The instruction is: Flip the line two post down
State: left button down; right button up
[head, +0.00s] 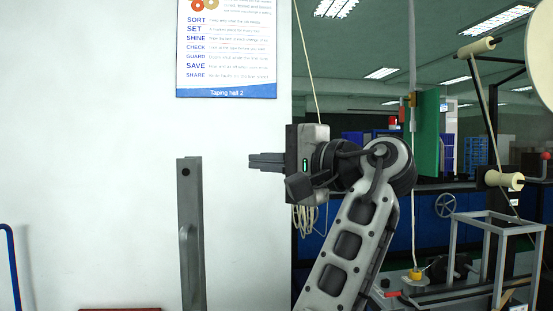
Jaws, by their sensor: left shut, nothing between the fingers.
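My left gripper (265,161) is in the middle of the head view, pointing left, with its fingers together and nothing between them. It is in front of the white panel, above and right of a grey upright plate with a pull handle (188,240), and apart from it in the picture. Nothing in view is clearly marked as the line two post. A thin upright pole (413,190) with a yellow foot (412,276) stands right of my arm. A red-tipped lever (391,294) is low beside my arm, partly hidden. My right gripper is out of view.
A poster (227,50) hangs on the white panel (90,130). At right are cream rollers (500,180), a large cream disc (541,50), a grey frame (497,225) and a handwheel (445,205). A blue rail (13,265) is at far left.

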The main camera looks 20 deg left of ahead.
pick_arm(q)
jog(key=s+a+p, duration=0.1)
jog(key=a, duration=0.7)
jog(key=shift+a, duration=0.1)
